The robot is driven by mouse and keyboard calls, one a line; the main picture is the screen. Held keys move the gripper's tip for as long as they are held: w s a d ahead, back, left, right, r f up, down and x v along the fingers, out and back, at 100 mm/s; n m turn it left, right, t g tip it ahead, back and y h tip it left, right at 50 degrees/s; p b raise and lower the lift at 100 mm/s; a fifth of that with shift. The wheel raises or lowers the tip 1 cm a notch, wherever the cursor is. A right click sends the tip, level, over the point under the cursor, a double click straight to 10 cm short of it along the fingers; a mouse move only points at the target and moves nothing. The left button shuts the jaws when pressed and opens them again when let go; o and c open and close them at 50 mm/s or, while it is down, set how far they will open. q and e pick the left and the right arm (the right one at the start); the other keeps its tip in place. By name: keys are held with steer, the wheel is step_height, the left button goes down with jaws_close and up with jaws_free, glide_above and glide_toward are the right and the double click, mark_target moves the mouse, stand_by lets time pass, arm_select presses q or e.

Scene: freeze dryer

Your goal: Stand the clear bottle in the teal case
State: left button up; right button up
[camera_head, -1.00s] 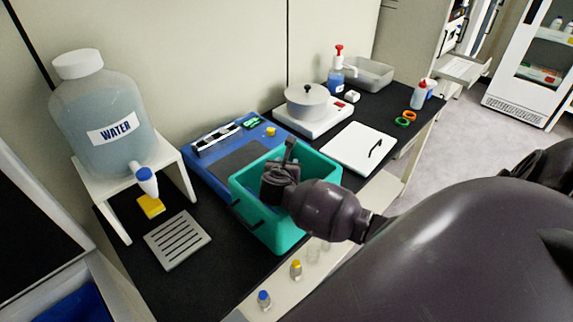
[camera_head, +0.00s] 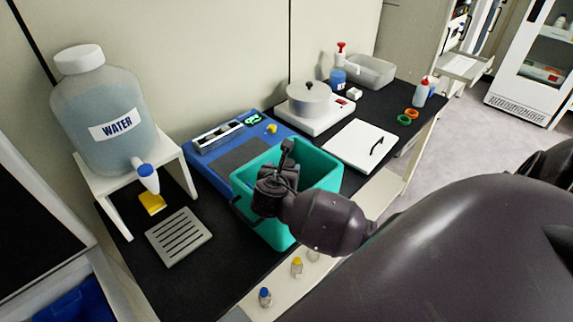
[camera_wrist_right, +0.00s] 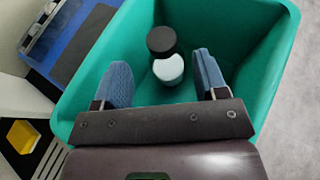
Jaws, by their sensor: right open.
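The teal case (camera_head: 318,165) stands open on the black bench; its walls also surround the wrist view (camera_wrist_right: 250,35). My right gripper (camera_head: 272,185) reaches down into it. In the right wrist view its two blue-grey fingers (camera_wrist_right: 162,64) are open and apart. Between and beyond their tips, inside the case, are a black round top (camera_wrist_right: 161,41) and a white round top (camera_wrist_right: 169,69), close together. I cannot tell whether either belongs to the clear bottle, or whether a finger touches them. My left gripper is not seen.
A water jug (camera_head: 105,110) stands at left. Small vials with blue (camera_head: 265,297) and yellow (camera_head: 297,267) caps stand along the front ledge. A white flat device (camera_head: 360,146) lies to the right.

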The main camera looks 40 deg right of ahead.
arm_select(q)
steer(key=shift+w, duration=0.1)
arm_select(e)
steer(key=shift+v, duration=2.45)
steer(key=shift+a, duration=0.1)
